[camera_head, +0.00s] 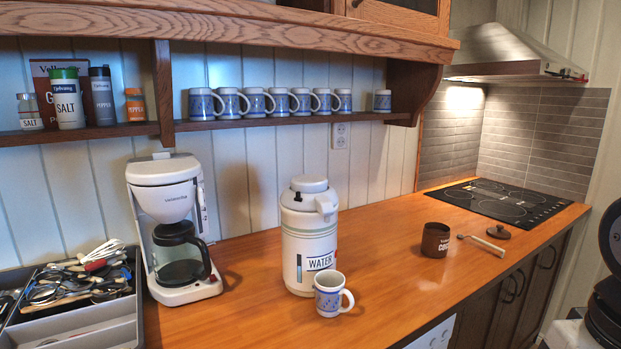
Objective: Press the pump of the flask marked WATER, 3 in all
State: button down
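The white flask marked WATER (308,245) stands upright on the wooden counter, a little left of the picture's middle. Its round pump top (308,184) is light grey-white, with a spout at the right side. A white and blue mug (328,299) stands upright just in front of the flask, below the spout side, and covers part of its lower body. The inside of the mug is not clear to see. My gripper is not in view; only dark parts of my arm show at the right edge.
A coffee maker (167,200) stands left of the flask, beside a utensil tray (95,324). A brown tin (435,240), a dark lid (498,232) and a small scoop (483,243) lie to the right. A mug shelf (270,121) overhangs behind.

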aim_at(307, 184)
jog(key=k, duration=0.65)
jog(key=u, duration=0.05)
jog(key=i, duration=0.5)
jog(key=u, duration=0.6)
jog(key=i, duration=0.55)
jog(key=u, duration=0.45)
